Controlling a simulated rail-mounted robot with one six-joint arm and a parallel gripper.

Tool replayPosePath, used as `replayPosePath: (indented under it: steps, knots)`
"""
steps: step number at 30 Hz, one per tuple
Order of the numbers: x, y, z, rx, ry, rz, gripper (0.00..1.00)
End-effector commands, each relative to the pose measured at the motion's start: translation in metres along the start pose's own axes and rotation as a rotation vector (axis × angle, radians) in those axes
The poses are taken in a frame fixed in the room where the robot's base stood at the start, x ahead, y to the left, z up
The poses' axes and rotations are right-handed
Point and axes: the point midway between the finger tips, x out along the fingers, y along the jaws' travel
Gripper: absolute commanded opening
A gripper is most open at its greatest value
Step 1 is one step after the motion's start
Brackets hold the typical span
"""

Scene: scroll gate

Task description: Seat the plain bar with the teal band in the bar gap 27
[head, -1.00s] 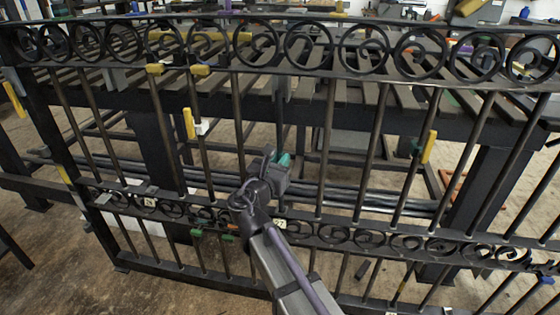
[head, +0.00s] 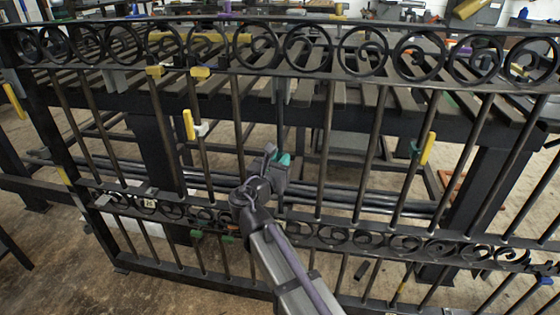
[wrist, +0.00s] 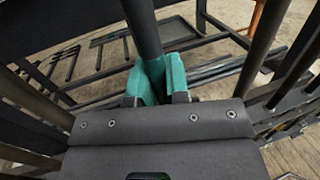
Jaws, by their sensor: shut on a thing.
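My gripper (head: 281,160) is in front of the gate, above its lower scroll band, and is shut on a dark plain bar (head: 280,115). In the wrist view the gripper (wrist: 158,88) has the bar (wrist: 143,28) between its jaws, with teal on both sides of it. I cannot tell the teal band from jaw pads. The bar stands nearly upright, about in line with the neighbouring bars. Its upper end is near a grey bracket (head: 281,87) under the top scroll band. Its lower end is hidden by my gripper, so I cannot tell whether it is seated. No 27 tag is readable now.
The gate's lower scroll band (head: 340,236) runs below my gripper. A fixed bar (head: 327,145) stands to the right, another (head: 238,125) to the left. Yellow-handled clamps (head: 189,124) (head: 427,148) jut from the gate. A slatted bench (head: 400,105) stands behind.

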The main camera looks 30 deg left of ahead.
Motion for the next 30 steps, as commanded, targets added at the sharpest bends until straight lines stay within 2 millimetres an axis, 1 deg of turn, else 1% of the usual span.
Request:
replayPosePath:
  steps: [15,23,24,30]
  knots:
    - [0.011,0.003,0.001,-0.009,0.032,-0.001,0.0]
    - [0.012,0.003,0.0,-0.009,0.037,0.0,0.0]
    - [0.012,0.003,0.0,-0.009,0.037,0.0,0.19]
    - [0.012,0.003,0.0,-0.009,0.037,0.0,0.38]
